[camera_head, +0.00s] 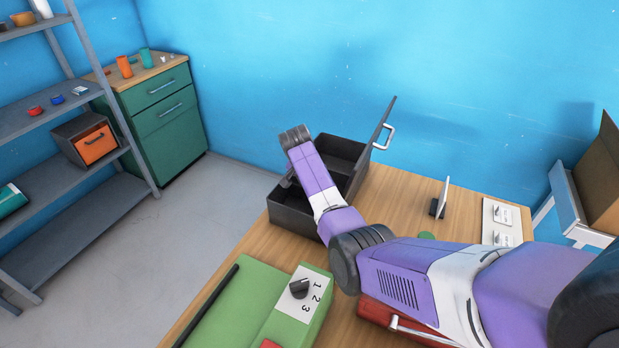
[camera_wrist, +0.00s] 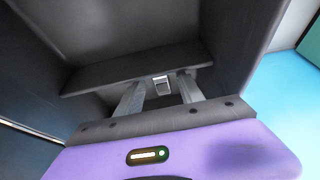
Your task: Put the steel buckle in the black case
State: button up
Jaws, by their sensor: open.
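The black case (camera_head: 292,213) stands open on the wooden table, its lid (camera_head: 380,130) raised on the right. A divider (camera_wrist: 110,75) inside it shows in the wrist view. My gripper (camera_wrist: 161,92) points down into the case with its fingers apart. A small steel buckle (camera_wrist: 161,84) shows between the fingertips, beside the divider, with gaps visible to both fingers. I cannot tell whether it touches the case floor. In the head view my arm hides the fingers and the buckle.
A green board with a numbered dial (camera_head: 299,289) lies at the table's front left. A grey shelf (camera_head: 60,120) and green cabinet (camera_head: 165,115) are off to the left.

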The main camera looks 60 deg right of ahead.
jog(key=v, duration=1.1)
jog(key=shift+r+b, duration=0.2)
jog(key=shift+b, duration=0.1)
jog(key=shift+w+a, duration=0.1)
jog(key=shift+a, duration=0.1)
